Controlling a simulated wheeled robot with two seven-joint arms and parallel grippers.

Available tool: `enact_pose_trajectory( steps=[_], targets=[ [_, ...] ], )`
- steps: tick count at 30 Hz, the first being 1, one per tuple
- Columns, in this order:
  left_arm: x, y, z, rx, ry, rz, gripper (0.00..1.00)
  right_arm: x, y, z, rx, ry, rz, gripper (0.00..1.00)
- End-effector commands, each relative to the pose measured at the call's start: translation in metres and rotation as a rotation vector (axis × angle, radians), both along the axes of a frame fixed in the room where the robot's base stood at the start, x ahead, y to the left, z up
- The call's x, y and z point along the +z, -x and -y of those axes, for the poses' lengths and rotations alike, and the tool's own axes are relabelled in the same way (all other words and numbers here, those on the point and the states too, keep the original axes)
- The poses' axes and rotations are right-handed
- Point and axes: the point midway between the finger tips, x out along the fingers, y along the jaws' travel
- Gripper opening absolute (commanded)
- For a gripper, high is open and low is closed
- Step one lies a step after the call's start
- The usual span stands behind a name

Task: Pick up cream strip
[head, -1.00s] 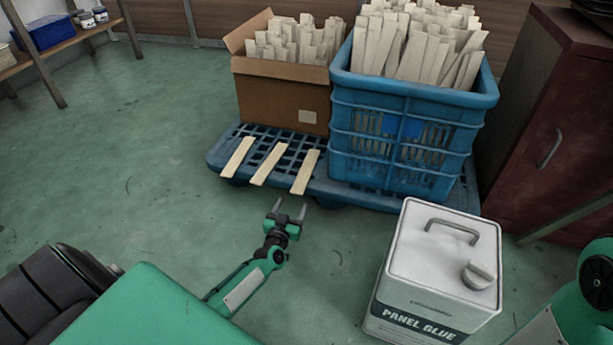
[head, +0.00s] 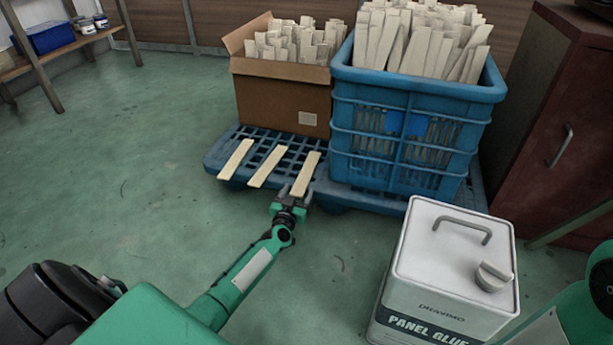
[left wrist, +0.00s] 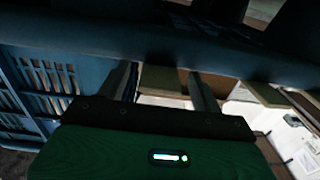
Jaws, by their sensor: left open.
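Three cream strips lie side by side on the blue pallet (head: 222,160): a left one (head: 236,158), a middle one (head: 266,167) and a right one (head: 306,174). My left gripper (head: 292,193) is open at the near end of the right strip. In the left wrist view, the open fingers (left wrist: 160,92) stand on either side of a cream strip (left wrist: 162,78), with other strips beyond. I cannot tell whether the fingers touch it. My right gripper is out of view.
A blue basket (head: 405,160) full of strips stands on the pallet, close to the right strip. A cardboard box (head: 275,98) of strips stands behind. A white panel glue can (head: 440,270) is at front right. A dark red cabinet (head: 545,110) stands at right. The left floor is clear.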

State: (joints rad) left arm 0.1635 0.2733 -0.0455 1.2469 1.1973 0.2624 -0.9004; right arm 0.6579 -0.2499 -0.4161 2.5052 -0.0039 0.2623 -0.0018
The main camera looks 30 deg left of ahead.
Motion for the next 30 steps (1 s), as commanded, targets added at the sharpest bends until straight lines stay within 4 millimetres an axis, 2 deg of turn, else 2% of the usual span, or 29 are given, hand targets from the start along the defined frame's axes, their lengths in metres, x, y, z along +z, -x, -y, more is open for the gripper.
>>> enact_pose_trajectory(
  steps=[4, 9, 11, 12, 23, 30],
  targets=[
    [0.0, 0.0, 0.0, 0.0, 0.0, -0.001, 0.66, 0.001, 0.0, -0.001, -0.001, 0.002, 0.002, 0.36],
    [0.0, 0.0, 0.0, 0.0, 0.0, -0.001, 0.33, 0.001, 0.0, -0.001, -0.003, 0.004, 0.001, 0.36],
    [0.0, 0.0, 0.0, 0.0, 0.0, -0.001, 0.21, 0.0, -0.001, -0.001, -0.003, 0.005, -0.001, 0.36],
    [0.0, 0.0, 0.0, 0.0, 0.0, -0.001, 0.19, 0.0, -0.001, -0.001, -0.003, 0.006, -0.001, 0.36],
    [0.003, 0.001, 0.0, 0.0, 0.0, -0.001, 0.18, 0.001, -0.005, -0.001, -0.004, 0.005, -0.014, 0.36],
    [0.022, 0.001, 0.0, 0.0, 0.001, -0.001, 0.18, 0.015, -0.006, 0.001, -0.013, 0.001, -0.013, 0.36]
  ],
)
